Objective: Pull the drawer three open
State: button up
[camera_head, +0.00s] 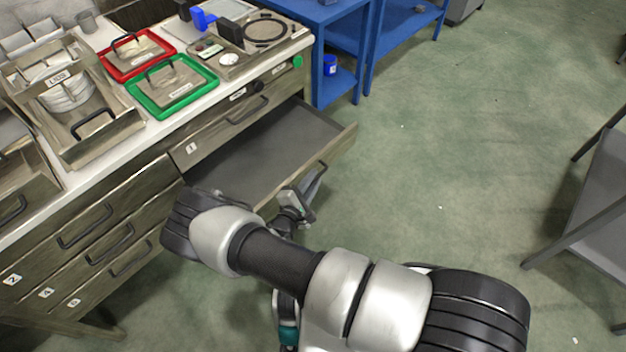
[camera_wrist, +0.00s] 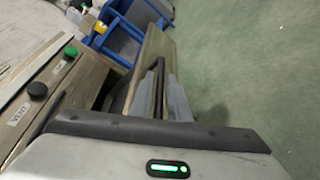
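A wide drawer (camera_head: 265,150) below the drawer marked 1 stands pulled out of the workbench and looks empty. Its own number label is not visible, so I cannot read it as three. Its front panel (camera_wrist: 153,62) shows in the wrist view. My gripper (camera_head: 312,188) is low at the outer side of this front, near its middle. In the wrist view my gripper's grey fingers (camera_wrist: 166,92) are close against the front, with a dark strip between them.
Closed drawers marked 2 (camera_head: 85,228) and 4 (camera_head: 108,245) are at the left. Red (camera_head: 110,72) and green (camera_head: 133,90) trays lie on the benchtop. A blue shelf unit (camera_head: 340,50) stands behind the open drawer. A grey table (camera_head: 590,200) is at right. The floor between is clear.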

jog(key=p+v, duration=0.2)
jog(key=v, duration=1.5)
jog(key=shift+s, duration=0.2)
jog(key=shift+a+r, duration=0.1)
jog(key=shift+r, duration=0.1)
